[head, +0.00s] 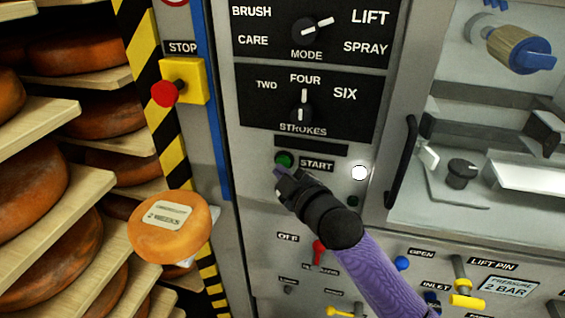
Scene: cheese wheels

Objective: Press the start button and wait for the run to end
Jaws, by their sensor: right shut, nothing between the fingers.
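The green start button (285,160) sits on the grey machine panel, left of its START label (317,166). My right gripper (279,174) is shut and empty, with its tip at the lower edge of the button. I cannot tell whether it touches or presses the button. The MODE knob (305,32) points up and right, toward LIFT. The STROKES knob (303,114) points up to FOUR. A white round lamp (359,173) is right of the START label. My left gripper is not in view.
A red stop button (165,94) on a yellow box is at the left. Wooden shelves with cheese wheels (95,53) stand at the far left, and a labelled cheese (172,226) is in front. A dark door handle (402,165), a red lever (319,250) and valves are nearby.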

